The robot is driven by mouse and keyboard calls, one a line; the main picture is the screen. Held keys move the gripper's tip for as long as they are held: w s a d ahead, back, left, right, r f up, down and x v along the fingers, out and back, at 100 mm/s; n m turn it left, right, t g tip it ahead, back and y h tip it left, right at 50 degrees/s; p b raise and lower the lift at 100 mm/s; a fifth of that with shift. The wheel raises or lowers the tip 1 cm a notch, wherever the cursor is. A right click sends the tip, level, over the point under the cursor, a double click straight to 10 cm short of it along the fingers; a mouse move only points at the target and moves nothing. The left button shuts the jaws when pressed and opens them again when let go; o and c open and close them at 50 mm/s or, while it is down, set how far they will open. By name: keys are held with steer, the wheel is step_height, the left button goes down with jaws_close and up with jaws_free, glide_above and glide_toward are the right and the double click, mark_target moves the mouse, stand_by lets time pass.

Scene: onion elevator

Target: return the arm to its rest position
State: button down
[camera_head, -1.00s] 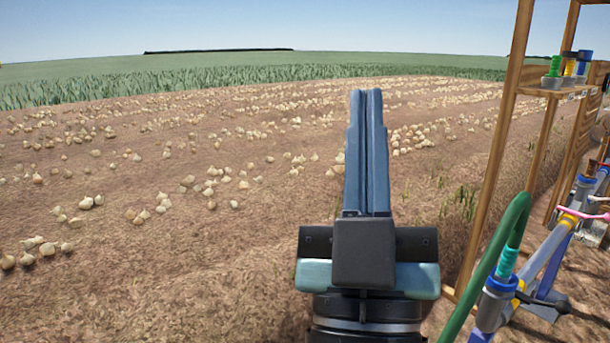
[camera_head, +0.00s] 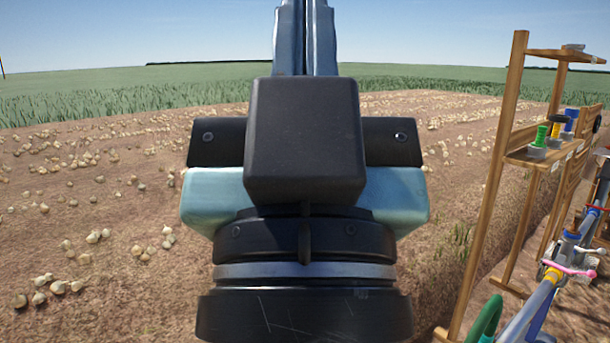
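My gripper (camera_head: 305,42) stands upright in the middle of the view, close to the camera. Its blue fingers lie side by side with only a thin dark line between them, and nothing shows between them. The fingertips run out of the top of the picture. The black housing and the wrist below hide the middle of the field. The gripper touches nothing that I can see.
A wooden rack (camera_head: 492,185) stands at the right, with a shelf (camera_head: 552,155) of coloured fittings. Pipes (camera_head: 545,290) and a green hose (camera_head: 487,318) are at the lower right. Onions (camera_head: 95,237) lie in rows on the open soil at left.

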step_height(320, 180, up, 19)
steer(key=p, duration=1.7)
steer(key=shift+r, duration=0.2)
steer(key=c, duration=1.5)
jaws_free()
steer(key=shift+c, duration=0.2)
